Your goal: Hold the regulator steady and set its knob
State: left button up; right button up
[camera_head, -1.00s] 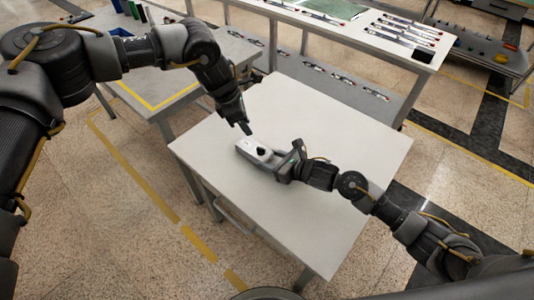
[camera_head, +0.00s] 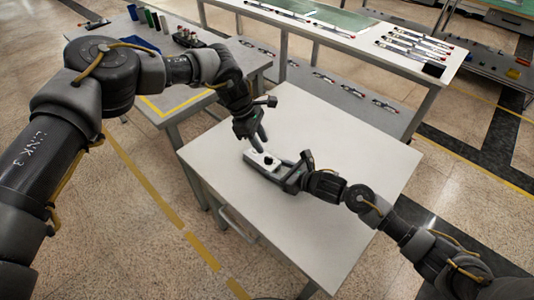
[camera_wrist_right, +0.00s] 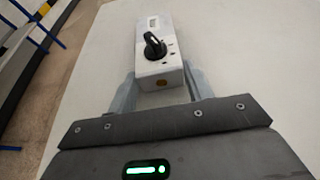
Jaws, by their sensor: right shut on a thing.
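The regulator is a pale box (camera_head: 255,157) lying on the white table (camera_head: 335,135). It also shows in the right wrist view (camera_wrist_right: 158,68), with a black pointer knob (camera_wrist_right: 154,46) on top and small dark marks beside the knob. My right gripper (camera_wrist_right: 160,95) is shut on the regulator's near end, one finger on each side. My left gripper (camera_head: 256,139) hangs just above the regulator's far end, fingers pointing down. It looks apart from the knob, and its finger gap is unclear. The left gripper does not show in the right wrist view.
The table around the regulator is clear. Behind it stands a long bench (camera_head: 340,35) with pens or similar slim tools (camera_head: 415,45). A grey side table (camera_head: 165,80) at the left holds a blue tray (camera_head: 143,45) and small cylinders.

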aim_at(269, 158)
pick_arm(q)
jog(key=x, duration=0.6)
grip_shut()
